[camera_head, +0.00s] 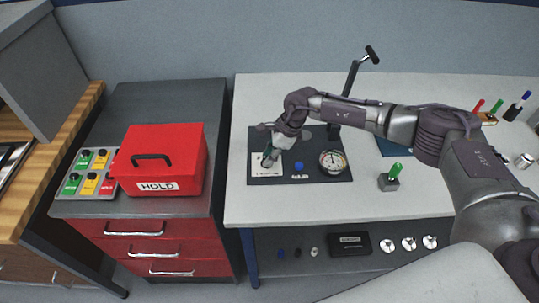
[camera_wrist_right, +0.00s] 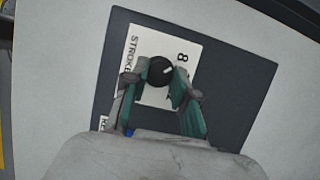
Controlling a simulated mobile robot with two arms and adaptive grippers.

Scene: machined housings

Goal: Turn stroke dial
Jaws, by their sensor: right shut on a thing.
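The stroke dial (camera_wrist_right: 161,71) is a round black knob with a light pointer mark. It sits on a white plate (camera_wrist_right: 188,49) lettered "STROKE", with an "8" visible. In the head view the white plate (camera_head: 262,171) is at the left of a dark panel (camera_head: 308,135); my gripper largely covers the dial there. My right gripper (camera_wrist_right: 158,82) is shut on the dial, its green-padded fingers on either side of the knob. It also shows in the head view (camera_head: 270,157). My left gripper is not in view.
The panel also carries a blue button (camera_head: 299,166), a round gauge (camera_head: 333,161) and a tall black lever (camera_head: 352,77) behind. A grey block with a green peg (camera_head: 390,181) stands to the right. A red HOLD box (camera_head: 175,143) sits on the left cabinet.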

